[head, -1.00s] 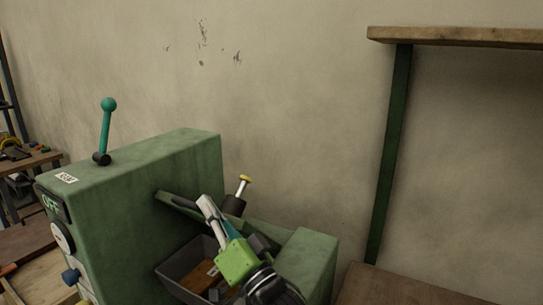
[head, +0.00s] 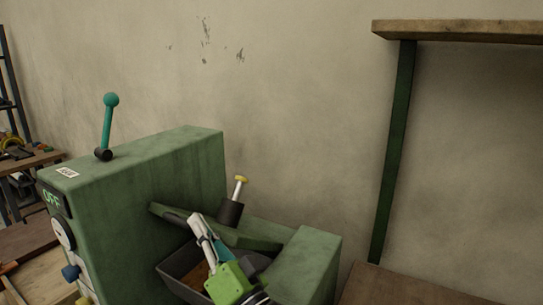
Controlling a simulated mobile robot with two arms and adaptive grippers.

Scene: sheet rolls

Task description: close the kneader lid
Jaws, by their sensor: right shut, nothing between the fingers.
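The kneader (head: 150,175) is a green machine with a teal ball-topped lever and an "OFF" display. Its green lid (head: 250,239) is tilted open over the grey trough (head: 172,268). Something brown shows inside the trough. My right gripper (head: 197,222) is shut and empty. Its fingers are at the lid, in front of its face in this view; I cannot tell whether they touch it. The gripper's green body hides part of the trough. My left gripper is not in view.
A dark cylinder with a white, yellow-topped rod (head: 233,208) stands behind the lid. A wooden shelf (head: 460,30) on a dark green post (head: 393,150) is at right. A cluttered workbench (head: 30,160) is at far left.

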